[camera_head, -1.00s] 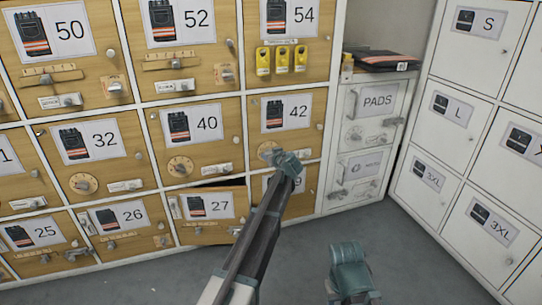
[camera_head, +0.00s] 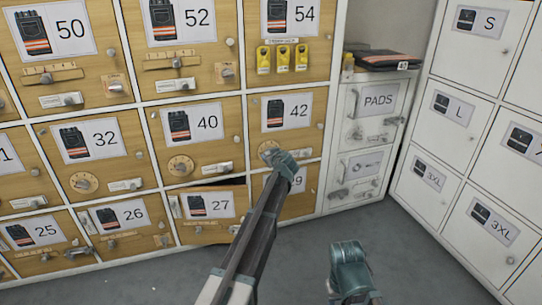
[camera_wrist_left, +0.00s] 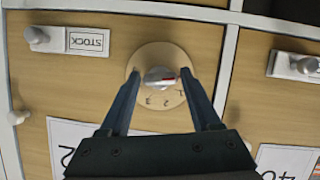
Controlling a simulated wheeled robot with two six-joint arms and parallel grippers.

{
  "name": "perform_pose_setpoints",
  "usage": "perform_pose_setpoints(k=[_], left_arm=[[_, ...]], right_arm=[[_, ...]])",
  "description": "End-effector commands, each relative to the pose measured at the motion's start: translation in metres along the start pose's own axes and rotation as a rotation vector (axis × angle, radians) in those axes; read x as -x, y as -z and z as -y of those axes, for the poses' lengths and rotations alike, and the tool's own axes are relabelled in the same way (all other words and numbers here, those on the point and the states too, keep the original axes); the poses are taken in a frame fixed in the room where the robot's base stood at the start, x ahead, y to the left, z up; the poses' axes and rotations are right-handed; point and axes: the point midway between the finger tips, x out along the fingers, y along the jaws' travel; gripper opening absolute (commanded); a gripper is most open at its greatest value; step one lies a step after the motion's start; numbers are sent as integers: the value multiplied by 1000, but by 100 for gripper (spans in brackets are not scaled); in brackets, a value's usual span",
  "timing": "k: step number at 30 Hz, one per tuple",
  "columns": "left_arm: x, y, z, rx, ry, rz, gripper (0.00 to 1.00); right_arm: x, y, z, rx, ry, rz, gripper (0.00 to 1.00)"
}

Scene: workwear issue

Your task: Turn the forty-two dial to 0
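The forty-two dial is a round tan disc with a pale knob, low on the wooden 42 door (camera_head: 308,128). In the left wrist view the dial (camera_wrist_left: 146,62) appears upside down, with the digits 1, 2 and 3 readable and a red mark on the right side of its knob. I cannot make out the 0. My right gripper (camera_head: 350,268) hangs low, away from the doors.
A STOCK slider (camera_wrist_left: 88,40) sits beside the dial on the same door. The 40 door (camera_head: 228,130) has a similar dial (camera_head: 180,166). The 27 door (camera_head: 212,229) stands slightly ajar below. White lockers (camera_head: 450,115) stand at right; the grey floor in front is clear.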

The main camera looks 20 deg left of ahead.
Motion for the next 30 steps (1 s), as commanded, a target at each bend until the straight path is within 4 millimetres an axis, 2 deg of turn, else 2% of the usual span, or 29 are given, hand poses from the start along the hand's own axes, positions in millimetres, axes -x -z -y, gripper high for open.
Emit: perform_pose_setpoints(k=[1,3,11,14,17,24,30], left_arm=[[0,0,0,-1,0,0,75],[0,0,0,-2,0,0,84],[1,0,0,-3,0,-1,84],[8,1,0,-4,0,-1,84],[24,2,1,-5,0,-1,84],[78,3,1,-5,-1,0,84],[114,2,1,-4,-1,0,84]], right_arm=[[0,0,0,0,0,0,50],[0,0,0,0,0,0,50],[0,0,0,0,0,0,50],[4,0,0,0,0,0,50],[11,-1,-1,0,0,1,50],[32,-2,-3,0,0,2,50],[44,-3,-4,0,0,3,50]])
